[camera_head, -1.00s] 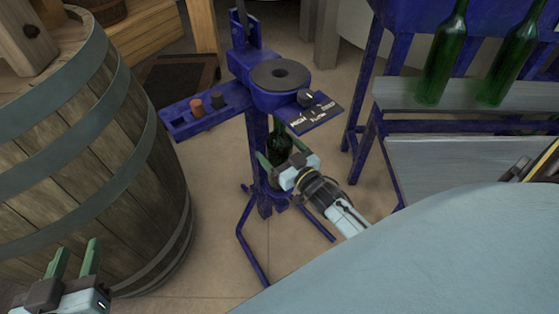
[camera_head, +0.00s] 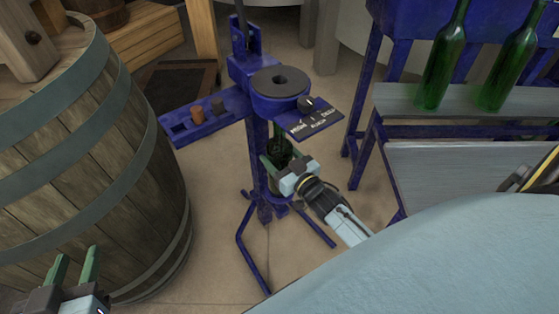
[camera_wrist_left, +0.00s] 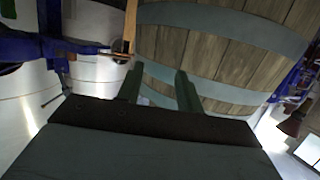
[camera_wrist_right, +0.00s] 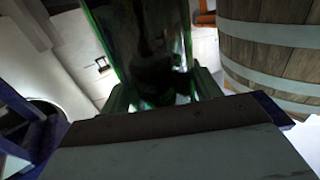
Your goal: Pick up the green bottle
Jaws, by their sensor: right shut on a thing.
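A dark green bottle (camera_head: 280,150) stands upright in the blue corking stand (camera_head: 257,150), below its round black disc. My right gripper (camera_head: 275,165) is shut on this bottle, with a finger on either side of it. In the right wrist view the bottle (camera_wrist_right: 150,50) fills the space between the fingers (camera_wrist_right: 163,95). Its lower part is partly hidden by the gripper in the head view. My left gripper (camera_head: 73,268) is open and empty in front of the barrel. Its two fingers also stand apart in the left wrist view (camera_wrist_left: 157,88).
A wooden barrel (camera_head: 100,170) with grey hoops stands at the left. More green bottles (camera_head: 440,65) stand on a blue rack's shelf (camera_head: 395,97) at the right. A blue side arm (camera_head: 180,128) with corks juts left from the stand. Stand legs spread over the floor.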

